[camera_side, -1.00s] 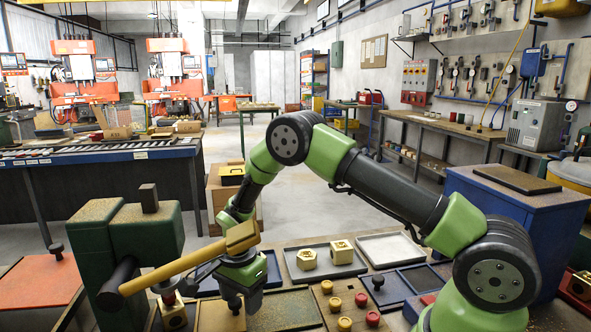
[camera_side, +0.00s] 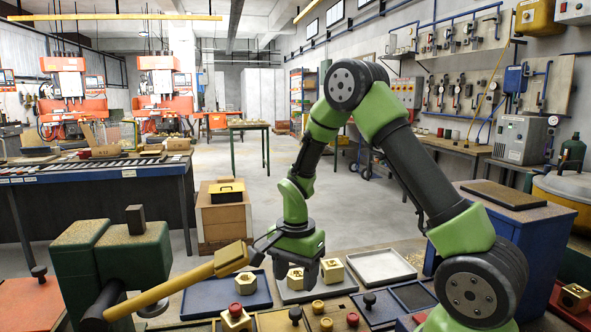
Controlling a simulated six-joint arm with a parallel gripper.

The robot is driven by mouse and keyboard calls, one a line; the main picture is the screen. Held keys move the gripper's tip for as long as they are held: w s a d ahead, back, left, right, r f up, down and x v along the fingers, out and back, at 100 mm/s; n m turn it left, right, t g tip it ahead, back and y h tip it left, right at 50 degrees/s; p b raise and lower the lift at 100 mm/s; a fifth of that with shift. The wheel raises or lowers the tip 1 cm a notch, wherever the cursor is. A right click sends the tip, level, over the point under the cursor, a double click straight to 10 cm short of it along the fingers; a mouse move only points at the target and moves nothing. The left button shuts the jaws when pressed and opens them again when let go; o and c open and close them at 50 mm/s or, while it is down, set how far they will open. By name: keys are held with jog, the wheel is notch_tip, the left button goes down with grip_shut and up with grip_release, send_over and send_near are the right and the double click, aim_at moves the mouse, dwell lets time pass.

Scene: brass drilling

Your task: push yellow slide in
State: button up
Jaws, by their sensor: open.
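A long yellow bar (camera_side: 172,287) slants from the green machine (camera_side: 136,240) up to a yellow block end (camera_side: 231,257); I cannot tell whether this is the yellow slide. My gripper (camera_side: 309,283) points down to the right of the block end, above the grey tray, with its fingers partly blended into the background. It is open, and nothing shows held in it. A brass piece with a red top (camera_side: 236,316) stands in front, below the bar's end.
A grey tray (camera_side: 352,289) holds brass hex pieces (camera_side: 332,270). A blue tray (camera_side: 200,300) lies left of it, and an empty pale tray (camera_side: 381,266) right. Red, yellow and black knobs (camera_side: 352,320) stand along the front. A blue cabinet (camera_side: 500,222) is at the right.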

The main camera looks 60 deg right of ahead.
notch_tip(320, 180, up, 20)
jog(key=shift+r, duration=0.15)
dwell(0.7)
